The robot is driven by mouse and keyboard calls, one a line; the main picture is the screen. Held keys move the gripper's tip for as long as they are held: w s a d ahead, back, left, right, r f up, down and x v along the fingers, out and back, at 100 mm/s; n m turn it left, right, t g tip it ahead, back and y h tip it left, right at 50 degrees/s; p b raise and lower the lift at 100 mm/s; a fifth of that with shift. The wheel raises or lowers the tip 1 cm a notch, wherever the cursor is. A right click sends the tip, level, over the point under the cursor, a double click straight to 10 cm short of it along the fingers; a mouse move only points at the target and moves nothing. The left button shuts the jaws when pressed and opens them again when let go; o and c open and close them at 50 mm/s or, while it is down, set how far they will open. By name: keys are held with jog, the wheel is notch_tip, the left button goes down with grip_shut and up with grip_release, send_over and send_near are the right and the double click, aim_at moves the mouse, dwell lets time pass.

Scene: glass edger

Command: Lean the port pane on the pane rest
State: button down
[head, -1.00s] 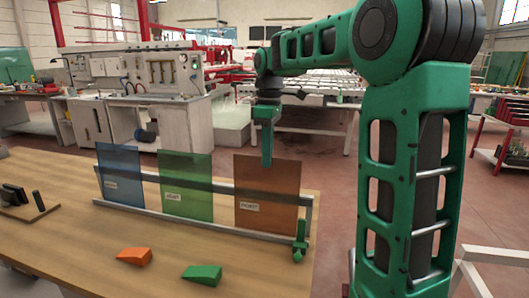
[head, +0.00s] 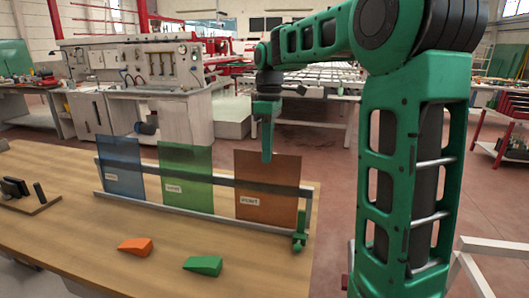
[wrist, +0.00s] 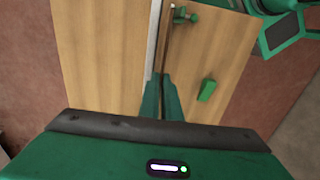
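Three tinted panes stand in a row at a long metal rack, which seems to be the pane rest (head: 180,208): a blue pane (head: 122,160), a green pane (head: 185,160) and an orange-brown pane (head: 268,208). My gripper (head: 267,157) is shut on the top edge of the orange-brown pane, which looks upright. In the wrist view the fingers (wrist: 161,95) pinch that pane (wrist: 167,40), seen nearly edge-on beside a pale rail (wrist: 153,45). Its bottom contact is unclear.
A green stop (head: 300,230) stands at the rack's right end. An orange wedge (head: 135,246) and a green wedge (head: 203,265) lie on the wooden table (head: 80,215) in front. A small holder with dark items (head: 25,195) is at the left. The front table area is mostly clear.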

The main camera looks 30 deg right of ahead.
jog(key=shift+f, duration=0.3)
jog(key=c, duration=1.9)
grip_release()
notch_tip(320, 180, up, 10)
jog(key=shift+w+d+r, duration=0.2)
jog(key=shift+w+r, duration=0.05)
jog(key=shift+w, duration=0.15)
jog(key=s+d+f+m, duration=0.1)
jog(key=s+f+m, duration=0.6)
jog(key=s+f, duration=0.5)
jog(key=s+d+f+m, duration=0.1)
jog(key=s+f+m, duration=0.7)
jog(key=s, duration=1.1)
notch_tip(320, 180, down, 4)
jog(key=shift+s+d+r+t, duration=0.1)
jog(key=shift+s+d+t, duration=0.1)
jog(key=shift+t, duration=0.1)
